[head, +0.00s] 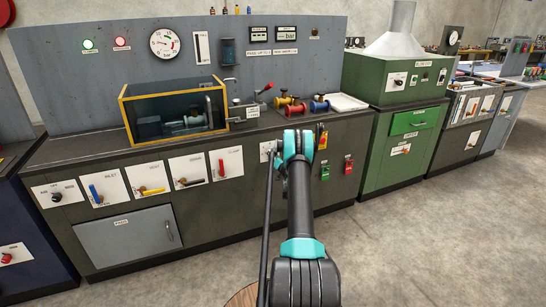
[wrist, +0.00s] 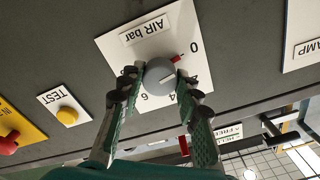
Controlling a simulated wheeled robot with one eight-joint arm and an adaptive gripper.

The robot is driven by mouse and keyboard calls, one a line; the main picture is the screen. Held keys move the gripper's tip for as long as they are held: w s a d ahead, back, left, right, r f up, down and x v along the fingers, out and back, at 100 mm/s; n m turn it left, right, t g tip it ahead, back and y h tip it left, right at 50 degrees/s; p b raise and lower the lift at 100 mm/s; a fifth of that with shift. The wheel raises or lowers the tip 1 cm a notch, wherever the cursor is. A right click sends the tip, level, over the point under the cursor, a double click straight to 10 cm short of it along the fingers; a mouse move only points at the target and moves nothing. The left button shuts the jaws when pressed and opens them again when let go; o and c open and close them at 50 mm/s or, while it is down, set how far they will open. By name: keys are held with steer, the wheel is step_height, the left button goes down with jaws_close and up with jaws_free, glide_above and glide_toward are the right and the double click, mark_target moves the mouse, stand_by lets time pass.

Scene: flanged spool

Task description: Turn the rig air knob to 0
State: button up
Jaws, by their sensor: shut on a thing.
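The grey round air knob (wrist: 160,72) sits on a white plate (wrist: 139,45) labelled "AIR bar", which appears tilted in the wrist view. Numbers around it include 0, 4 and 6. A red pointer (wrist: 177,57) at the knob's edge points roughly toward the 0. My gripper (wrist: 156,76) is shut on the knob, one green finger on each side.
A yellow TEST button (wrist: 67,115) and a red knob on a yellow plate (wrist: 8,142) are nearby. Valve plates (head: 144,179) line the bench front to the left. Green and red switches (head: 326,172) are to the right. The floor in front is clear.

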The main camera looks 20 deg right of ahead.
steer(key=o, duration=1.2)
steer(key=shift+c, duration=0.2)
steer(key=s, duration=1.2)
steer(key=shift+d, duration=0.2)
